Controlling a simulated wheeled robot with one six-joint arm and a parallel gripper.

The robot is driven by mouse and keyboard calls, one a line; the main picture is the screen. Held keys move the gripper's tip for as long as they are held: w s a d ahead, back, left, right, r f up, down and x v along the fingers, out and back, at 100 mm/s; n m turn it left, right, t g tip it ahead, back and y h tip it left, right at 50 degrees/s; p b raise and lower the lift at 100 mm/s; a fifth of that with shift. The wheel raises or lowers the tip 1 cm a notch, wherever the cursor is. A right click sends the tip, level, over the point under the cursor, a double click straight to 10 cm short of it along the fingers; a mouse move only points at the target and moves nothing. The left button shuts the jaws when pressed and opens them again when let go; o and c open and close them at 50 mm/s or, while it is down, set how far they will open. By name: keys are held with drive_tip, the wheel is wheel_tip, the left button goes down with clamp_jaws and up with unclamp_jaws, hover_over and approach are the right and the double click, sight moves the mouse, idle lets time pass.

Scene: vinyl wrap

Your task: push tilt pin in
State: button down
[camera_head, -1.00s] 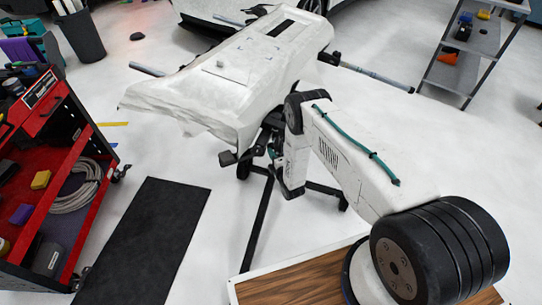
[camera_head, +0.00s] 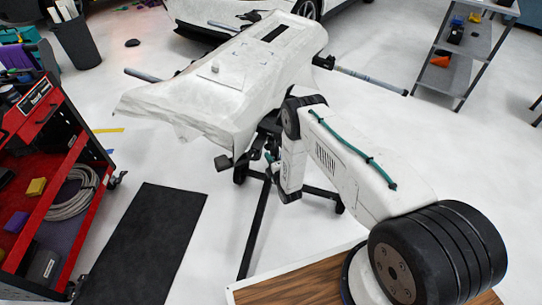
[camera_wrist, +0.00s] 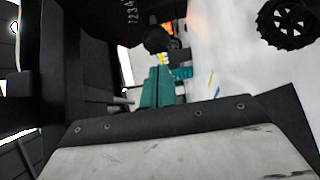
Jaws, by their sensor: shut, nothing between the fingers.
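My gripper (camera_wrist: 158,82) shows in the wrist view as two teal fingers pressed together, with nothing between them. Its tips are close to dark stand parts. A short pale metal rod (camera_wrist: 127,91), which may be the tilt pin, sticks out beside the fingers on their left; I cannot tell whether they touch or how deep it sits. In the head view, the black stand (camera_head: 256,222) holds a bumper (camera_head: 215,85) covered in white film. My wrist is beside the stand's head, below the bumper, and the pin cannot be made out there.
A black round knob (camera_wrist: 155,38) is just above the fingers in the wrist view. A red tool cart (camera_head: 85,215) stands at left, with a black mat (camera_head: 145,245) on the floor. A grey shelf (camera_head: 455,70) is at back right. Floor right of the stand is clear.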

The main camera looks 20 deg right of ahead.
drive_tip(key=s, duration=1)
drive_tip(key=shift+s, duration=0.4)
drive_tip(key=shift+f, duration=0.1)
